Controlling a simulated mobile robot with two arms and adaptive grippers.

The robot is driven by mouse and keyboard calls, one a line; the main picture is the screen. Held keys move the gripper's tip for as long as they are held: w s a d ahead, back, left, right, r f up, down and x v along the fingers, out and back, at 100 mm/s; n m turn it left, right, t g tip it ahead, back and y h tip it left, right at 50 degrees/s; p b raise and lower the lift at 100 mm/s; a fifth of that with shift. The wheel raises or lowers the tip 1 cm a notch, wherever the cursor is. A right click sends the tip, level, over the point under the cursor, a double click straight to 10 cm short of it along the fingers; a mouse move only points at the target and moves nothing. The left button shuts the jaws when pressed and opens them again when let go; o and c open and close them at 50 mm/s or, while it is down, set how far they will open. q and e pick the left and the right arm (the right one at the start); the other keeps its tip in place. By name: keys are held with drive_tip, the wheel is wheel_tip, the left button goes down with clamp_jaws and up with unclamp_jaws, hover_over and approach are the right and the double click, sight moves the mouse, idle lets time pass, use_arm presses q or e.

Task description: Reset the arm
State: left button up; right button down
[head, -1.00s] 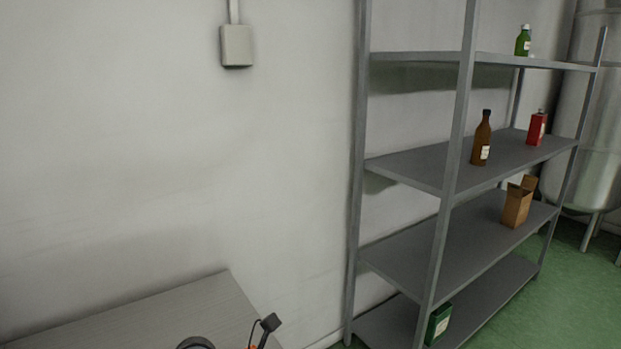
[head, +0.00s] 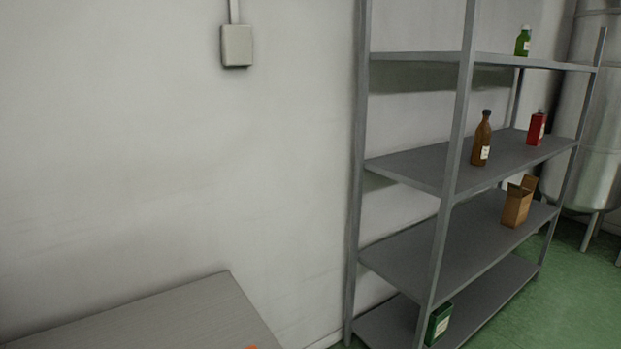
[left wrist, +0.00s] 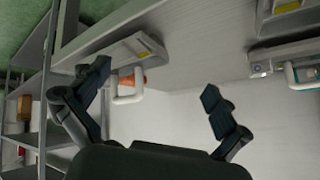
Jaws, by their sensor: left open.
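My left gripper (left wrist: 157,82) shows in the left wrist view with its two dark fingers spread wide apart. Nothing is between the fingertips. Beyond it is the underside or edge of a light grey table (left wrist: 190,45), seen at a steep tilt. The same grey table (head: 150,318) shows at the bottom left of the head view. Neither gripper can be made out in the head view, and my right gripper is in neither view.
A grey metal shelf unit (head: 445,200) stands at the right, holding a brown bottle (head: 482,138), a red tin (head: 536,128), an open cardboard box (head: 517,203), a green bottle (head: 522,41) and a green tin (head: 438,324). A steel tank (head: 596,120) stands behind it.

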use_arm(q)
drive_tip(key=s+d+f+n+g+h, duration=0.15)
drive_tip(key=s+f+g, duration=0.35)
drive_tip(key=s, duration=0.7)
wheel_tip(320, 180, down, 26)
drive_tip(key=g, duration=0.1)
drive_tip(key=s+a+f+g, duration=0.1)
drive_tip(key=s+a+f, duration=0.2)
drive_tip(key=s+f, duration=1.3)
drive_tip(key=shift+s+m+g, duration=0.3)
drive_tip(key=shift+s+m, duration=0.15)
drive_tip(key=shift+s, duration=0.15)
